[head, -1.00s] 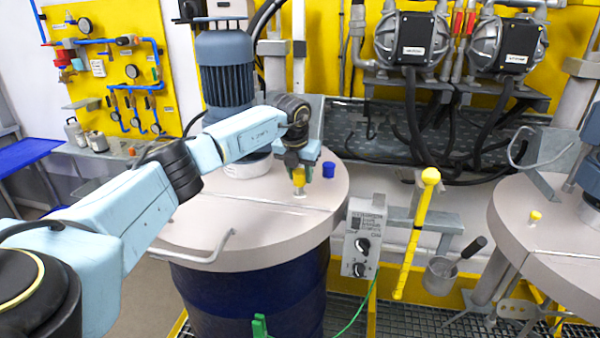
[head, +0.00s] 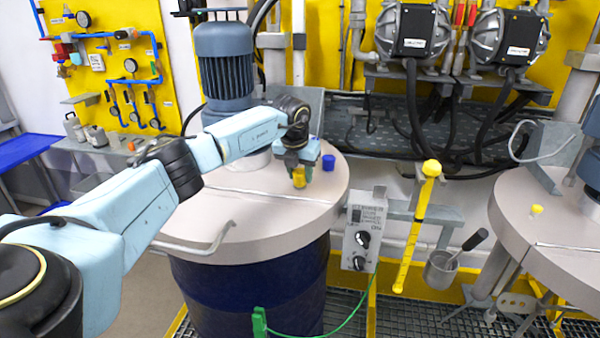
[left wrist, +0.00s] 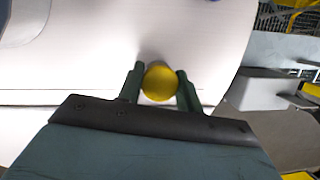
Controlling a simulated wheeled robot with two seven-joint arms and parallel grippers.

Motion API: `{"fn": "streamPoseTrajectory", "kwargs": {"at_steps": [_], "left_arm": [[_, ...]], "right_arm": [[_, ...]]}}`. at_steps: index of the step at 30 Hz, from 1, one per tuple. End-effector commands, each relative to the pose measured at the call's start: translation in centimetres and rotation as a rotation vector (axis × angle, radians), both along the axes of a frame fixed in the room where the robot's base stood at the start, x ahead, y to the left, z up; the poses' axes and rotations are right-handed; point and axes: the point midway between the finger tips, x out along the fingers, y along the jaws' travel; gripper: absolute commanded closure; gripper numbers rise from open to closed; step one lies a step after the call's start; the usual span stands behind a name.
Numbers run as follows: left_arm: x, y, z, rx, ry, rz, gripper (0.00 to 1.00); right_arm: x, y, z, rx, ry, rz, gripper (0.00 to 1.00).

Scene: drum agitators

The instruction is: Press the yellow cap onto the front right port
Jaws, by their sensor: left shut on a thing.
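My left gripper (head: 297,170) points down over the lid of the near drum (head: 265,205). It is shut on the yellow cap (head: 299,181), which sits low at the lid's front right. In the left wrist view the round yellow cap (left wrist: 160,83) lies between the two dark green fingers. The port under the cap is hidden, so I cannot tell how far the cap is seated. My right gripper is in no view.
A blue cap (head: 328,162) stands on the lid just right of my gripper. A grey motor (head: 224,70) rises behind it. A lid handle (head: 205,243) is at the front left.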

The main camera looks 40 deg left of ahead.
Motion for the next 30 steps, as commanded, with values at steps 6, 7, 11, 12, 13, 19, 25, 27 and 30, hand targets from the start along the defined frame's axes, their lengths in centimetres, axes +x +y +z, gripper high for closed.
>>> {"fn": "streamPoseTrajectory", "kwargs": {"at_steps": [6,7,11,12,13,19,25,27,30], "left_arm": [[0.0,0.0,-0.2,0.000,0.000,0.000,0.86],[0.0,0.0,-0.3,0.000,0.000,0.000,0.86],[0.0,0.0,-0.4,0.000,0.000,0.000,0.86],[0.0,0.0,-0.5,0.000,0.000,0.000,0.86],[0.0,0.0,-0.5,0.000,0.000,0.000,0.86],[0.0,0.0,-0.8,0.000,0.001,0.000,0.86],[0.0,0.0,-1.0,0.000,0.001,0.000,0.86],[0.0,0.0,-1.1,0.000,0.001,0.000,0.86],[0.0,0.0,-1.3,0.000,0.002,0.000,0.86]], "right_arm": [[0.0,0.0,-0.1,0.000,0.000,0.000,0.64],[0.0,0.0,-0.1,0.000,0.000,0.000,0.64],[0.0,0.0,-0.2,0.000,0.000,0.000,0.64],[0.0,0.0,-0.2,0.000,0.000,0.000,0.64],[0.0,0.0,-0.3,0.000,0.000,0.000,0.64],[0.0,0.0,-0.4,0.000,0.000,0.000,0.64],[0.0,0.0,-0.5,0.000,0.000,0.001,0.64],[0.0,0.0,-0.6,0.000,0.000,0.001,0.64],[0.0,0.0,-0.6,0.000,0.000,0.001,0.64]]}}
